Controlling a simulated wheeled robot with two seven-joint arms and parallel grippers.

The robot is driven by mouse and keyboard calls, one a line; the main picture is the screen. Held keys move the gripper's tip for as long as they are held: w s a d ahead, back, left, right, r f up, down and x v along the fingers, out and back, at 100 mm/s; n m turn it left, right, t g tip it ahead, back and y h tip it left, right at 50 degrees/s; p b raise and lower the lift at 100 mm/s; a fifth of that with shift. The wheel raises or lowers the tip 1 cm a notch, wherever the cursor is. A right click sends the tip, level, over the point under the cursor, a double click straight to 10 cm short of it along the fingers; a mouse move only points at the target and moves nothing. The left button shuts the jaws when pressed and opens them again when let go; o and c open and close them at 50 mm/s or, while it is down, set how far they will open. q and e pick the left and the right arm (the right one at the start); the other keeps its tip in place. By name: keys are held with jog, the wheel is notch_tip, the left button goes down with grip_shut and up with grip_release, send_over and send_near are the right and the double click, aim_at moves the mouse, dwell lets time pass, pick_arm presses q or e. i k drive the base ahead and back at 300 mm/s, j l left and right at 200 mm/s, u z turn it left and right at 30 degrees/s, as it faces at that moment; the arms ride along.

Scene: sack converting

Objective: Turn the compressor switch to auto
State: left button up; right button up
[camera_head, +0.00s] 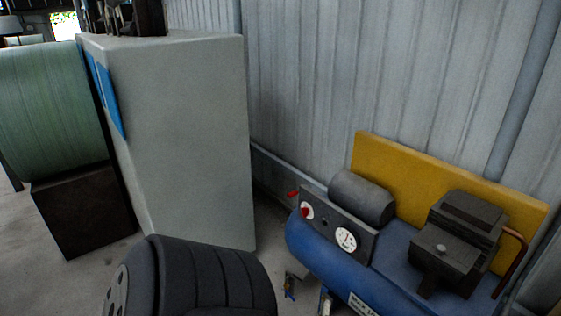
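The compressor has a blue tank (315,248) and stands at the right by the wall. A dark panel on its left end carries a round white switch dial with a red knob (306,211) and a white pressure gauge (346,239). A small red lever (293,194) sticks out above the dial. The knob's labels are too small to read, so I cannot tell its setting. Nothing touches the switch. Neither of my grippers can be made out in this view.
A dark ribbed round body (215,280) fills the bottom foreground, left of the compressor. A tall grey cabinet (190,130) and a green roll (50,110) stand at left. A yellow board (400,165) stands behind the compressor. Small metal parts (325,302) show below the tank.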

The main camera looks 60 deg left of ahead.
aim_at(305, 210)
jog(key=u, duration=1.65)
